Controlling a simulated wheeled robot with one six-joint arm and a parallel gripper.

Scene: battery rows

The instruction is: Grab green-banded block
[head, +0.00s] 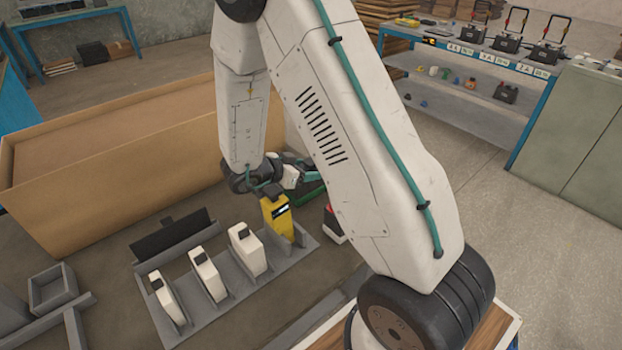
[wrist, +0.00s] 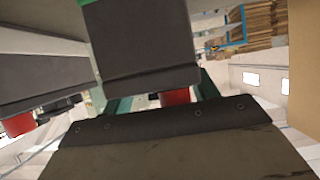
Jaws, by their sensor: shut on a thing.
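My gripper (head: 287,178) is low over the far right end of the battery rack, partly hidden by my own arm. It is shut on a block with green showing (head: 311,194); I take this as the green-banded block. Most of it is hidden behind the arm, and its contact with the floor or rack cannot be seen. In the wrist view, dark broad shapes fill the near field, with green parts (wrist: 118,105) behind them; the grip itself is not clear there.
A yellow block (head: 278,221) stands in the grey rack (head: 231,296), close to my gripper. Several white blocks (head: 247,250) stand in the rack to its left. A red-and-dark block (head: 333,223) is to the right. A large cardboard box (head: 120,190) stands behind.

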